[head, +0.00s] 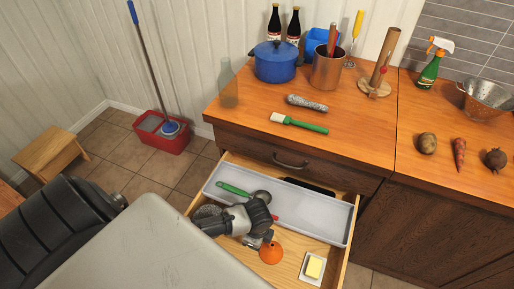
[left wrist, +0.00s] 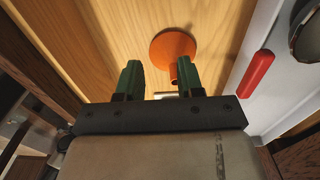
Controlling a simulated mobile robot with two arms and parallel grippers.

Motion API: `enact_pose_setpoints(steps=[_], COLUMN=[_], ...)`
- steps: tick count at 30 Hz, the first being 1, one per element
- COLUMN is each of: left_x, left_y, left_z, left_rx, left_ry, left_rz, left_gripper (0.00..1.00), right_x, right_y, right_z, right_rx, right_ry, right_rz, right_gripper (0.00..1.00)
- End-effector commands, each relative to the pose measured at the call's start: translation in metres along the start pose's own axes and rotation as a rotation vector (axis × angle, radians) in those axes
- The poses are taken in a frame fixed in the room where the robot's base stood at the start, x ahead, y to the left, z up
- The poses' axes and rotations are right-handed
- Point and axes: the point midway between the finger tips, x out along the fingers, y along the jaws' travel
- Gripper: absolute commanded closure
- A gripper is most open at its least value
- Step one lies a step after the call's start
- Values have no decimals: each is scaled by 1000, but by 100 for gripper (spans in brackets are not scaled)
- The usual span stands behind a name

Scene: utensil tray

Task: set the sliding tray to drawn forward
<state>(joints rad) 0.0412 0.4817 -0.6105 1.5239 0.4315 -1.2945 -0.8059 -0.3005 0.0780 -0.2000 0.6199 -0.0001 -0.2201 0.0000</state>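The light grey sliding tray (head: 310,212) sits in the rear part of the open wooden drawer (head: 345,258), near the cabinet front. A green-handled ladle (head: 234,188), a black item and a red-handled utensil lie in it. The tray shows at the right of the left wrist view (left wrist: 284,90), with the red handle (left wrist: 257,73) over it. My left gripper (head: 262,238) is over the drawer, by the tray's front side, hiding part of it. Its green fingers (left wrist: 159,78) are apart, with nothing seen held. I cannot tell whether it touches the tray. My right gripper is not in view.
In front of the tray, an orange funnel (head: 271,252) and a butter dish (head: 313,268) lie on the drawer floor. The funnel is just beyond my left fingers in the wrist view (left wrist: 173,48). The counter (head: 345,130) above holds a blue pot, brush and other items.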

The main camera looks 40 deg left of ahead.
Motion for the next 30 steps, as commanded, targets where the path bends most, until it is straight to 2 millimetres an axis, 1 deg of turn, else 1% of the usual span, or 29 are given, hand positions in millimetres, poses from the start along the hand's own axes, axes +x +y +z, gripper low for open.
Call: enact_pose_setpoints(steps=[8,11,14,21,24,27,30], left_x=[0,-6,-18,-67,-85,-97,-105], left_y=[0,0,-1,-1,0,0,0], left_z=[0,0,0,0,0,0,0], left_rx=[0,1,2,1,2,1,1], left_ry=[0,1,1,1,1,1,0], left_rz=[0,-2,-3,-4,-3,-2,0], left_gripper=[60,60,60,60,60,60,60], right_x=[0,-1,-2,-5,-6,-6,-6], right_y=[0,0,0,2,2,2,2], right_z=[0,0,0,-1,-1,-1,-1], right_rx=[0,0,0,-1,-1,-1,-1], right_ry=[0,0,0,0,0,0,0], right_rz=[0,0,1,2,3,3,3], right_gripper=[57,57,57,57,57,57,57])
